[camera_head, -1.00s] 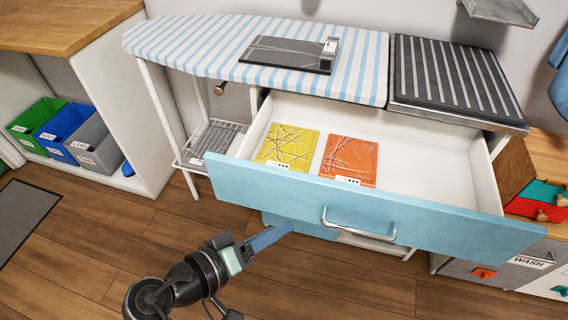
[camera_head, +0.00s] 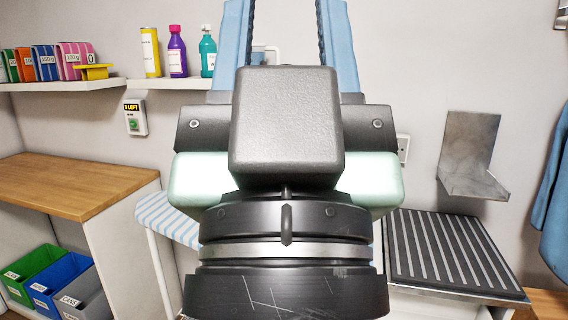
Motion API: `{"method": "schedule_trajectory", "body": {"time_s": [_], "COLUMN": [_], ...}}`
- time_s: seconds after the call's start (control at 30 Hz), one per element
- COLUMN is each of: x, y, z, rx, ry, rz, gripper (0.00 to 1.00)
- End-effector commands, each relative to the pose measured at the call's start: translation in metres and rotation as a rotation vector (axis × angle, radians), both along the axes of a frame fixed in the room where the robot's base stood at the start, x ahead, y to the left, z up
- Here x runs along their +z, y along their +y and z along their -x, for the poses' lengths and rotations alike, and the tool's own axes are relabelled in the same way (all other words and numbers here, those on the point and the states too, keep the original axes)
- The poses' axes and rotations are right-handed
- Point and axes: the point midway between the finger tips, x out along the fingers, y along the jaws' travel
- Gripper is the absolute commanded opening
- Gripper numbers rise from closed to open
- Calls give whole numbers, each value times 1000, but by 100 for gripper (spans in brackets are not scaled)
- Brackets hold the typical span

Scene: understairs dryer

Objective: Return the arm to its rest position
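My gripper (camera_head: 287,45) fills the middle of the head view, raised close in front of the camera. The dark wrist (camera_head: 285,265) below hides most of the ironing board (camera_head: 165,218), whose striped left end shows. The drawer is not visible behind the arm.
A wooden counter (camera_head: 70,185) stands at left with green, blue and grey bins (camera_head: 45,275) under it. Shelves (camera_head: 60,87) hold boxes and bottles. A ribbed dark mat (camera_head: 450,250) and a metal bracket (camera_head: 470,160) are at right.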

Motion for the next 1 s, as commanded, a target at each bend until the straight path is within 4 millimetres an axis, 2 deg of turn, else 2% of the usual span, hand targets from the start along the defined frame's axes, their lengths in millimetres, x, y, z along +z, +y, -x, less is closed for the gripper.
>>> {"method": "schedule_trajectory", "body": {"time_s": [0.03, 0.5, 0.7, 1.0], "x": [33, 170, 198, 200], "y": [0, 1, 1, 1], "z": [0, -2, -2, -2], "rx": [1, 3, 3, 3], "ry": [2, 7, 8, 8], "rz": [0, 0, 0, 0], "gripper": [45, 45, 45, 45]}}
